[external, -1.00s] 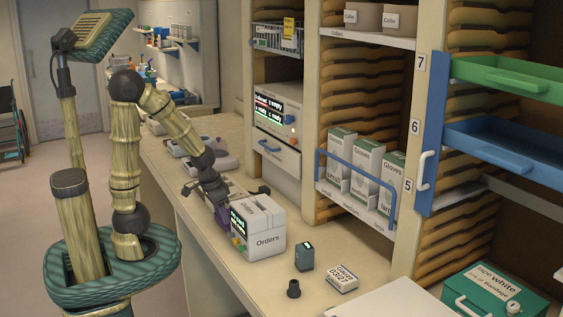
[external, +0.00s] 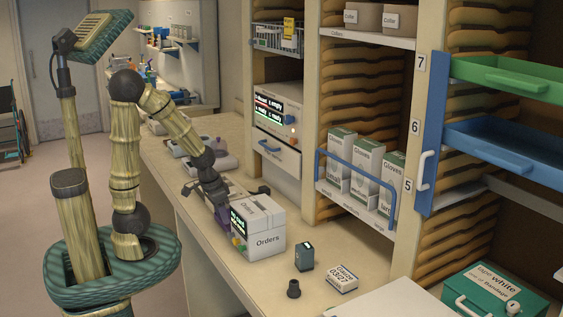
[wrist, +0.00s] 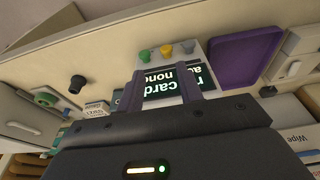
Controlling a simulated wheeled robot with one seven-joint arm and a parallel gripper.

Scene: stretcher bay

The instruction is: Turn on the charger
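No device in view is clearly labelled as the charger. My gripper (external: 225,212) is low over the counter at the left of a white box marked "Orders" (external: 265,238). In the wrist view its two fingers (wrist: 160,88) are apart, with nothing seen held. Between and behind them is a device with a dark screen reading "card none" (wrist: 160,82), with green, orange and grey buttons (wrist: 166,50) alongside.
A purple tray (wrist: 228,58) lies beside the buttoned device. A small dark green box (external: 305,257), a black knob-like piece (external: 293,289) and a gauze box (external: 342,279) stand on the counter. Glove boxes (external: 365,169) sit behind a blue rail. Blue and green drawers (external: 505,147) jut out at right.

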